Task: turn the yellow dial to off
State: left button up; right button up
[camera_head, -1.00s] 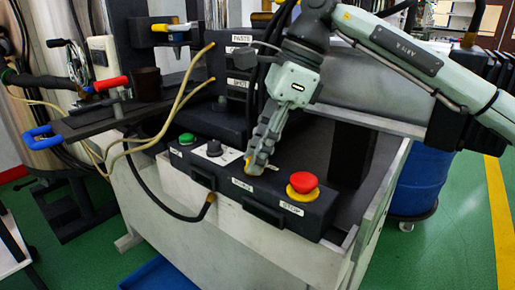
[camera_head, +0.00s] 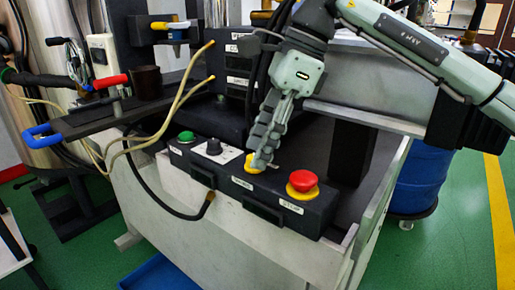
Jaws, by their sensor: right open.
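The yellow dial (camera_head: 251,162) is on the top of the black control box (camera_head: 235,180), between the black knob and the red stop button. It is partly hidden by the fingers of my right gripper (camera_head: 263,160). My right gripper points down at the dial's right side, with its fingertips very close to it; I cannot tell whether they touch. The gripper is open, though its fingers overlap in this view. The dial's exact setting is too small to read. My left gripper is not in view.
A red stop button (camera_head: 303,181) on a yellow base stands right of the dial. A black knob (camera_head: 213,146) and a green button (camera_head: 186,136) are to the left. Cream cables (camera_head: 164,120) and a dark block (camera_head: 351,153) are nearby.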

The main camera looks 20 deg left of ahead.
jog(key=v, duration=1)
jog(key=shift+r, duration=0.35)
jog(key=shift+d, duration=0.15)
